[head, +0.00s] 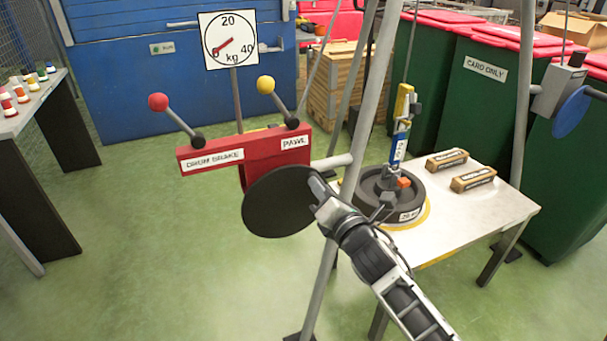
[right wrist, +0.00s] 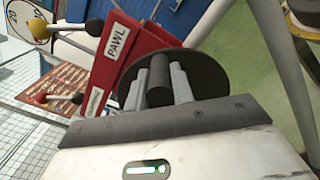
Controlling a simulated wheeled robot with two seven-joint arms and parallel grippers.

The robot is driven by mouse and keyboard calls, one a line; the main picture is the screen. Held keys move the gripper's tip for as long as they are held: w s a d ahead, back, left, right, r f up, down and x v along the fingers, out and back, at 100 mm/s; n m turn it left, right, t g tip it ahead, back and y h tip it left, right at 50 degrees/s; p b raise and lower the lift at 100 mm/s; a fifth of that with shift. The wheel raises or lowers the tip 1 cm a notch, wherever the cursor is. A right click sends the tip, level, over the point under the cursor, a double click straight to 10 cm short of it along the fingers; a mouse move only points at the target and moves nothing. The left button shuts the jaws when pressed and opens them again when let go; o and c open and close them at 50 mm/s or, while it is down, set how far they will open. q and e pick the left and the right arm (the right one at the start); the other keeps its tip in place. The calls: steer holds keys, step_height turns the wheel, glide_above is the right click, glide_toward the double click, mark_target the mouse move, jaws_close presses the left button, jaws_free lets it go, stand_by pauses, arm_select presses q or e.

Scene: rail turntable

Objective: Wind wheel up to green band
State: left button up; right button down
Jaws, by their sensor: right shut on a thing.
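The black wheel (head: 270,208) is a dark disc below the red winch housing (head: 262,152); it also shows in the right wrist view (right wrist: 208,72). My right gripper (head: 320,188) is at the right edge of the wheel. In the right wrist view its two grey fingers are shut on a dark cylindrical handle (right wrist: 158,88) in front of the disc. A dial marked kg (head: 229,41) has a red needle pointing low left, by the 0. I cannot make out a green band. My left gripper is out of view.
Levers with a red knob (head: 158,102) and yellow knob (head: 265,85) stand on the housing, labelled drum brake and pawl. A dark round weight (head: 415,200) with a blue-yellow hanging device (head: 401,122) sits on a pale table (head: 500,220). Grey poles (head: 330,240) stand close to my right arm.

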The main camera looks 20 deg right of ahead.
steer(key=shift+d+f, duration=0.3)
steer(key=shift+d, duration=0.05)
